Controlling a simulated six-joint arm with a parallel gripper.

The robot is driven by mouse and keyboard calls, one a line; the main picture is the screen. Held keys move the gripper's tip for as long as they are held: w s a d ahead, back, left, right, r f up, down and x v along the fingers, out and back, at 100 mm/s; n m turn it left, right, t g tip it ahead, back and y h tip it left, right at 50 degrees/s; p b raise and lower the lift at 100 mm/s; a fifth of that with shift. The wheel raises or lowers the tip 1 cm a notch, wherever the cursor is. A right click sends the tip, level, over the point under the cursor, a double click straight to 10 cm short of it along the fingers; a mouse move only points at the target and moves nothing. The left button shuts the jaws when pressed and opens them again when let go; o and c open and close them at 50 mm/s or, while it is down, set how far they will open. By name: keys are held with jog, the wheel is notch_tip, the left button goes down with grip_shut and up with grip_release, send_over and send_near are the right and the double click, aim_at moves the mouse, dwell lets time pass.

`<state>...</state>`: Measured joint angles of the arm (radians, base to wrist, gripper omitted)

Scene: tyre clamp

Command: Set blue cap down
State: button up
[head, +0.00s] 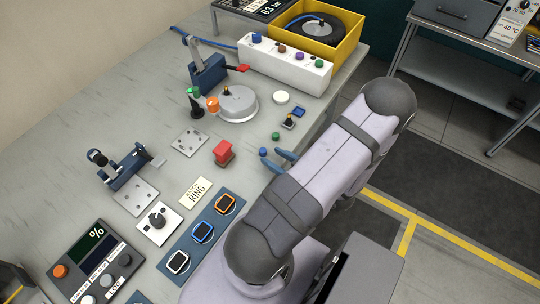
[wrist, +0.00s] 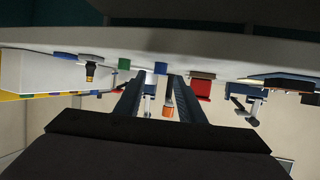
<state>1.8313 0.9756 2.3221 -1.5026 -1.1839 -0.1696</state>
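A small blue cap (head: 263,152) sits on the grey table near its right edge, just beyond the fingertips of my gripper (head: 273,156). In the wrist view, which looks upside down, the blue cap (wrist: 161,68) rests against the tabletop. It shows in the gap between my two dark blue fingers (wrist: 157,80), around or past their tips. The fingers are spread apart with clear space on both sides of the cap, and nothing is visibly held. A green cap (head: 276,136) stands on the table close by; it also shows in the wrist view (wrist: 124,64).
A red block (head: 223,152) stands left of the blue cap. A round grey part (head: 238,104), a blue clamp (head: 208,74) and a white box with coloured knobs (head: 284,64) lie farther back. A blue strip with several ring-like pieces (head: 202,233) is in front. The table edge is close.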

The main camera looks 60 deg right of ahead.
jog(key=shift+v, duration=0.9)
